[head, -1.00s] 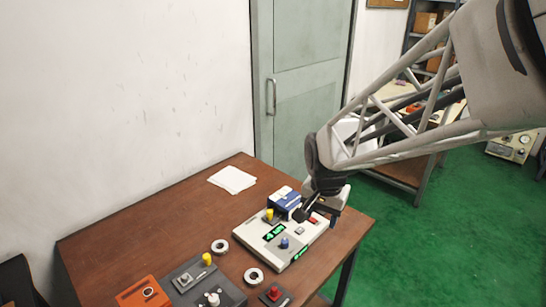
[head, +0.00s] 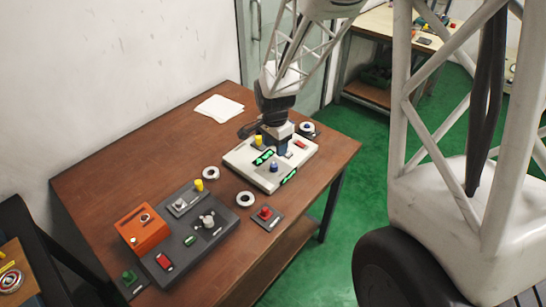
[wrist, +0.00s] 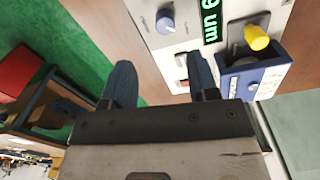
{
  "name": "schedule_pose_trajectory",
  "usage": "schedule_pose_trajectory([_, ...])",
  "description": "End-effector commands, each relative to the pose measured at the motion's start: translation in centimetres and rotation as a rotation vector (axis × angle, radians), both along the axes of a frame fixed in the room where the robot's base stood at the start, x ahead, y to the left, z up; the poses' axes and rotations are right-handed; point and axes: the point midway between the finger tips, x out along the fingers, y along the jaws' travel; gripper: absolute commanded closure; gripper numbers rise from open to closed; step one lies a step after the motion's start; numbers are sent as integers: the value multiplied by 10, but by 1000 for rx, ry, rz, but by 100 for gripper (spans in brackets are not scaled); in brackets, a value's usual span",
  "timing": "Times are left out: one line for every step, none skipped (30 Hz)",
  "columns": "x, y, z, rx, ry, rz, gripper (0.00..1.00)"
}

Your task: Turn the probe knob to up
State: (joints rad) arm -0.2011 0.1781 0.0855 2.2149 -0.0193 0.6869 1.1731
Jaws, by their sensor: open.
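A white instrument panel (head: 240,155) stands near the right end of the table. It carries green displays (head: 288,176), a blue knob (head: 273,166) and a yellow knob (head: 258,141). In the wrist view the blue knob (wrist: 165,23) shows a pale pointer line, beside a lit green display (wrist: 210,20). No label naming the probe knob is readable. My gripper (head: 283,151) is over the panel's back right part, behind the blue knob and apart from it. In the wrist view its blue fingers (wrist: 161,80) are spread, with nothing seen held between them.
A blue box (wrist: 255,80) stands beside the yellow knob (wrist: 256,37). A dark grey panel (head: 215,240) with knobs, an orange box (head: 143,230), two metal rings (head: 211,173) (head: 245,198) and a red button (head: 265,213) lie to the front left. The table's back left is clear, except for white paper (head: 223,108).

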Motion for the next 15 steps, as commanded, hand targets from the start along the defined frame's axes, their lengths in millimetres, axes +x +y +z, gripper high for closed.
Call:
schedule_pose_trajectory([3,2,-4,-1,3,-8,46])
schedule_pose_trajectory([4,3,-6,-1,4,-12,46])
schedule_pose_trajectory([5,4,-8,-2,5,-18,46])
schedule_pose_trajectory([6,4,-9,-2,5,-21,46])
schedule_pose_trajectory([6,4,-9,-2,6,-24,46])
schedule_pose_trajectory([6,5,-10,-2,6,-25,46])
schedule_pose_trajectory([6,5,-10,-2,6,-26,46])
schedule_pose_trajectory([6,5,-10,-2,6,-26,46])
schedule_pose_trajectory([6,5,-10,-2,6,-27,46])
schedule_pose_trajectory([6,5,-10,-2,6,-26,46])
schedule_pose_trajectory([6,5,-10,-2,6,-26,46])
schedule_pose_trajectory([6,5,-10,-2,6,-26,46])
schedule_pose_trajectory([6,5,-10,-2,6,-26,46])
schedule_pose_trajectory([6,5,-10,-2,6,-26,46])
schedule_pose_trajectory([6,5,-10,-2,6,-26,46])
